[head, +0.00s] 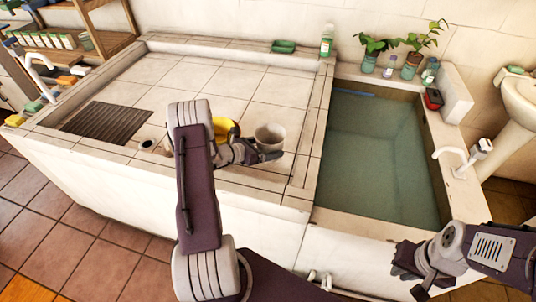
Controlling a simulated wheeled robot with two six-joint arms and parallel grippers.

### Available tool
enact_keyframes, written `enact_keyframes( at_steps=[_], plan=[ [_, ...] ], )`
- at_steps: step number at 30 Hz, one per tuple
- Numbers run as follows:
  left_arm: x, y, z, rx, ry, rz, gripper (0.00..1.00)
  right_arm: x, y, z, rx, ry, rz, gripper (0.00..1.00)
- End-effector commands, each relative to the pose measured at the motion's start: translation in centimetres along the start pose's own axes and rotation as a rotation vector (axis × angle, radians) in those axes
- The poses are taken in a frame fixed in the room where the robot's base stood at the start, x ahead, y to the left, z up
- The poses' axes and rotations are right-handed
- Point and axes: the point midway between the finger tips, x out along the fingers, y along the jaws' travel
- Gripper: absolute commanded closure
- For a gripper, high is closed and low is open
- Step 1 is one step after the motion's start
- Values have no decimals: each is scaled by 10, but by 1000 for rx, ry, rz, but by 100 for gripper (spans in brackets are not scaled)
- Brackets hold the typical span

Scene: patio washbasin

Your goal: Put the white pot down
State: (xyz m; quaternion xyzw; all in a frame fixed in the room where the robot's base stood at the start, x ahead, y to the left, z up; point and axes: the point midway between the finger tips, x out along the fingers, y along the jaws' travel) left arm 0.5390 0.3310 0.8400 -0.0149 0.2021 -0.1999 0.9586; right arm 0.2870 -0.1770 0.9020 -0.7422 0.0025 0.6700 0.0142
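The white pot (270,137) is upright, over the near right part of the tiled counter (215,95). My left gripper (258,153) reaches it from the left and is shut on its lower side. I cannot tell whether the pot's base touches the tiles. My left arm hides part of the counter. My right gripper (408,272) is at the lower right, in front of the basin's near edge, with its dark fingers apart and nothing between them.
A yellow bowl (232,128) sits just behind my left arm. A dark grate (107,121) lies at the counter's left. The water basin (375,150) is to the right. Potted plants (412,65) and a bottle (326,41) stand at the back. Tiles behind the pot are clear.

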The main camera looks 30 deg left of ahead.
Motion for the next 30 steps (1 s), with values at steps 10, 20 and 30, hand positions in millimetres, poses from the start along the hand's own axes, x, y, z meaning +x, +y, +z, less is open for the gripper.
enact_keyframes(
  at_steps=[10, 20, 30],
  plan=[
    [16, 7, -30, -2, 2, -1, 61, 2, 0, 0, 0, 0, 0, 89],
    [20, 8, -38, 1, 0, 0, 61, 2, 0, 0, 0, 0, 0, 89],
    [21, 9, -41, 1, 0, 0, 0, 6, 0, 1, 0, 0, 0, 89]
  ],
)
